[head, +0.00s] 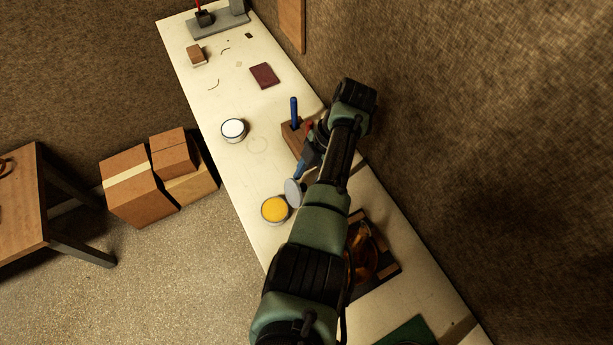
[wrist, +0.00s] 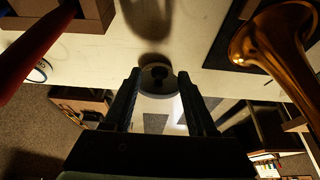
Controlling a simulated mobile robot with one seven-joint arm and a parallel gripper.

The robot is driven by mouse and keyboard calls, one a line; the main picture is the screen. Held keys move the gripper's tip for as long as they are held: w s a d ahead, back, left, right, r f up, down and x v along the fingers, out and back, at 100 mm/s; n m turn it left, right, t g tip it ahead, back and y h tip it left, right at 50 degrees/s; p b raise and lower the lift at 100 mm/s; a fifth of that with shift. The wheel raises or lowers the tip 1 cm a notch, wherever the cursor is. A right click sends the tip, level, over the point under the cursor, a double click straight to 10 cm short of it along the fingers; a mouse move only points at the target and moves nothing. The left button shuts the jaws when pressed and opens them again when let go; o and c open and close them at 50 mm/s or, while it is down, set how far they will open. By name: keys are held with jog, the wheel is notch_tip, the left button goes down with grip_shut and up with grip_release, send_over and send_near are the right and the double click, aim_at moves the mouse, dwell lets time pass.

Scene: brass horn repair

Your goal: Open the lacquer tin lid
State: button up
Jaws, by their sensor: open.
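The lacquer tin (head: 275,210) stands on the pale bench with its yellow contents showing. Its round grey lid (head: 293,192) is tipped up steeply at the tin's right edge; I cannot tell if a hinge joins them. In the wrist view the lid (wrist: 148,86) is a grey disc with a dark knob (wrist: 158,77) facing me. My gripper (wrist: 159,75) is open, its two fingers on either side of the knob with gaps showing. In the head view my gripper (head: 301,170) is just above and right of the lid, partly hidden by my arm.
A white-topped round tin (head: 233,128) stands farther up the bench. A wooden block (head: 291,138) holding a blue-handled tool is close by my gripper. A brass horn (head: 362,255) lies in a dark tray on the near side; its bell (wrist: 270,40) is at right in the wrist view.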

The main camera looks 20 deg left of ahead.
jog(key=shift+f, duration=0.15)
grip_shut()
dwell(1.4)
